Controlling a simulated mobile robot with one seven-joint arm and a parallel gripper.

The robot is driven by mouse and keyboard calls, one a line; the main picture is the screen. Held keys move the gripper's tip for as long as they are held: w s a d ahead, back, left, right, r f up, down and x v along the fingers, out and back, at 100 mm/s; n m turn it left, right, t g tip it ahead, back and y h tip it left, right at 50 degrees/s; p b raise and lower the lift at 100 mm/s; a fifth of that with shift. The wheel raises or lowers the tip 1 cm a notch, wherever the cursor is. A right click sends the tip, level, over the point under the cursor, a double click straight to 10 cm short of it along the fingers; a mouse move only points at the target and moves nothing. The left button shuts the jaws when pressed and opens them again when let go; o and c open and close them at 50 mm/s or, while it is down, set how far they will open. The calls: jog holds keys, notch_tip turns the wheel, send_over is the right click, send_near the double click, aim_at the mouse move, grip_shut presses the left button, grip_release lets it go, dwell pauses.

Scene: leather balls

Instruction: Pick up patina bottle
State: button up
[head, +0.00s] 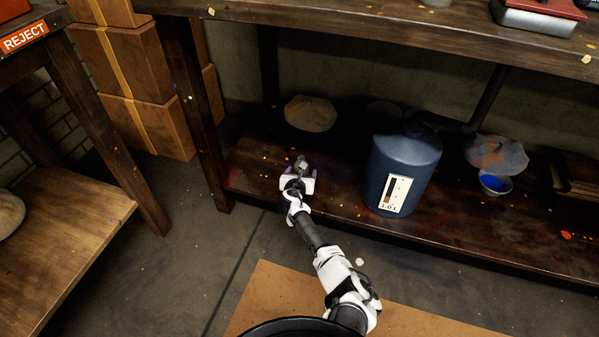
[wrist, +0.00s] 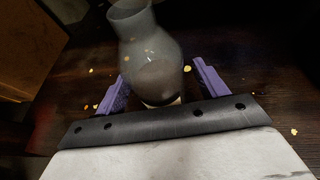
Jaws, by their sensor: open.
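The patina bottle looks like a grey, translucent bottle with a flared neck and a rounded body. In the wrist view the bottle (wrist: 150,55) stands just past my gripper, its body between the two purple fingers. My gripper (wrist: 162,85) is open, with a gap showing beside the bottle on each side. The bottle's base is partly hidden by the gripper's dark edge. In the head view my gripper (head: 300,175) reaches over the front of the low shelf, and the bottle (head: 301,162) is small and partly hidden there.
A large blue jug (head: 402,165) stands right of my gripper on the lower shelf (head: 255,178). A round lump (head: 310,113) lies behind. A blue-filled bowl (head: 495,183) is farther right. The upper shelf (head: 370,36) overhangs, and a table leg (head: 195,110) stands at left.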

jog(key=shift+r, duration=0.15)
jog(key=shift+s, duration=0.1)
jog(key=c, duration=1.2)
jog(key=shift+o, duration=0.2)
notch_tip(320, 180, up, 20)
jog(key=p, duration=0.8)
jog(key=shift+p, duration=0.4)
